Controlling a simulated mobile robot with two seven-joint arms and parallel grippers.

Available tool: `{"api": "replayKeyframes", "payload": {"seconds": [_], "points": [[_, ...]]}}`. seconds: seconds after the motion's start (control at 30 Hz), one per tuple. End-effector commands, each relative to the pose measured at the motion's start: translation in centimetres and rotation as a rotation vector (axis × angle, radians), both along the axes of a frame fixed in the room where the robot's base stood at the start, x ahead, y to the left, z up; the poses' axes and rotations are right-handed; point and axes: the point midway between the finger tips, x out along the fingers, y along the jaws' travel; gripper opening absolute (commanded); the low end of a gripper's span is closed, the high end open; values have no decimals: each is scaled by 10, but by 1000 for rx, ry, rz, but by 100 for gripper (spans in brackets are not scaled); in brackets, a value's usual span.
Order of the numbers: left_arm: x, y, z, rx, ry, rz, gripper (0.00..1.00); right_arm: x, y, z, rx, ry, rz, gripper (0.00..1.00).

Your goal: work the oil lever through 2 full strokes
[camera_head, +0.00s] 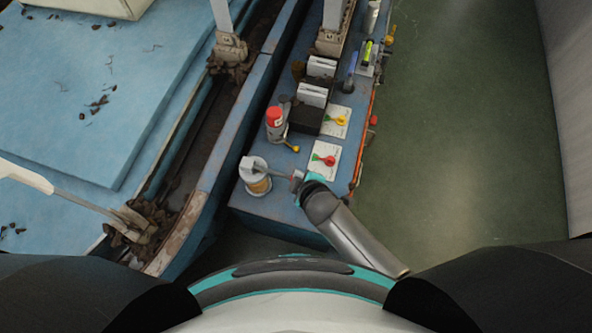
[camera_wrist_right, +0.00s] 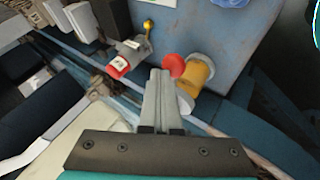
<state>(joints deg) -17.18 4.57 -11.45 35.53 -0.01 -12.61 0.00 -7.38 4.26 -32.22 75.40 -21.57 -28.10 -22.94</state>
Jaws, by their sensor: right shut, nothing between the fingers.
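The oil lever's red round knob (camera_wrist_right: 173,65) shows in the right wrist view, close beside the fingertips of my right gripper (camera_wrist_right: 160,75). It sits by an amber oil pot (camera_wrist_right: 199,74) with a pale cap. In the head view the same pot (camera_head: 258,184) stands near the front end of the blue machine bed. My right gripper (camera_head: 275,171) reaches in from the right beside the pot's top. Its fingers are shut with nothing between them. The lever's arm is mostly hidden, and I cannot tell whether the fingers touch the knob. My left gripper is not in view.
A red-topped grey device (camera_head: 275,124) with a yellow-ball lever (camera_head: 295,149) stands just behind the pot. White plates with a red-green knob (camera_head: 324,160) and a yellow knob (camera_head: 337,119) lie to the right. Uprights rise farther back. The green floor (camera_head: 460,140) is clear.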

Motion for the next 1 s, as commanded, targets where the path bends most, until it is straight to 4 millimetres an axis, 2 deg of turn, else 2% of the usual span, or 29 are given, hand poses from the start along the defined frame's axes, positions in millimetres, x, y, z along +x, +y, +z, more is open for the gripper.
{"api": "replayKeyframes", "payload": {"seconds": [1.0], "points": [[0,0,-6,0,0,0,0,-1,-2,-10,-2,3,-1,0]]}}
